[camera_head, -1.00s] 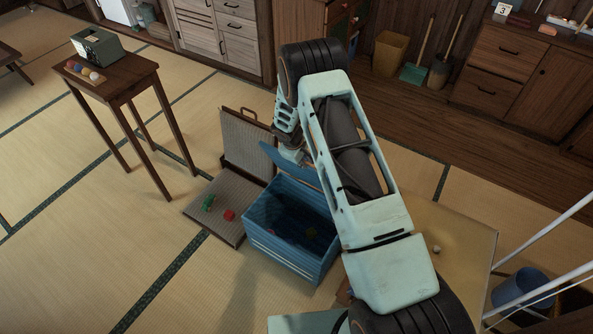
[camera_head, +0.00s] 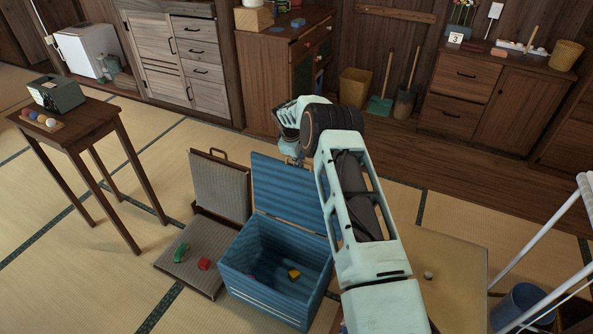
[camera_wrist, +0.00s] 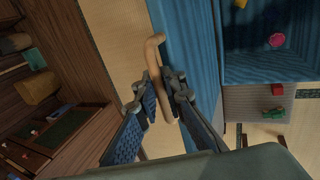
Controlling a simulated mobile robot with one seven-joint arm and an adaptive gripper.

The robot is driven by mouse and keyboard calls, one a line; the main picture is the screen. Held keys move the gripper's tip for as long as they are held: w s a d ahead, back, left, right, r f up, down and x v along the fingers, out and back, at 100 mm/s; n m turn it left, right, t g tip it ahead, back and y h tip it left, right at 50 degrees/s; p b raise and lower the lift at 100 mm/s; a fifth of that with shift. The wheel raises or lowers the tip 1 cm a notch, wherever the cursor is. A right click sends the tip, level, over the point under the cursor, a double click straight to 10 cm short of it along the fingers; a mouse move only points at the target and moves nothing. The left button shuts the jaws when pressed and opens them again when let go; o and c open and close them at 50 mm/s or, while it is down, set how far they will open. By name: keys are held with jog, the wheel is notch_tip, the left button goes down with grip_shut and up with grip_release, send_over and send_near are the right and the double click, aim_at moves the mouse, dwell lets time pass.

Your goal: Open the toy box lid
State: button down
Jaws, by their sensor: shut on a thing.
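The blue toy box (camera_head: 262,287) stands on the tatami with its lid (camera_head: 283,190) raised to about upright along the far edge. The box's inside is uncovered, and a yellow block (camera_head: 294,274) lies in it. My gripper (camera_head: 296,161) is at the upper right part of the lid, partly hidden by my arm. In the wrist view, my gripper's fingers (camera_wrist: 168,90) are closed around the tan curved handle (camera_wrist: 152,50) on the blue lid's edge. A pinkish-red piece (camera_wrist: 277,41) also shows inside the box in that view.
An open grey case (camera_head: 220,185) lies left of the box, holding a green toy (camera_head: 181,253) and a red block (camera_head: 204,264). A wooden side table (camera_head: 75,125) stands further left. A cabinet (camera_head: 275,80) is behind the lid. A blue bin (camera_head: 520,305) is at right.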

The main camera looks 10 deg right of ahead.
jog(key=shift+w+d+r, duration=0.2)
jog(key=shift+w+d, duration=0.25)
jog(key=shift+w, duration=0.1)
jog(key=c, duration=2.1)
grip_release()
jog(key=shift+s+a, duration=0.1)
jog(key=shift+s, duration=0.1)
jog(key=v, duration=1.2)
jog(key=shift+r, duration=0.1)
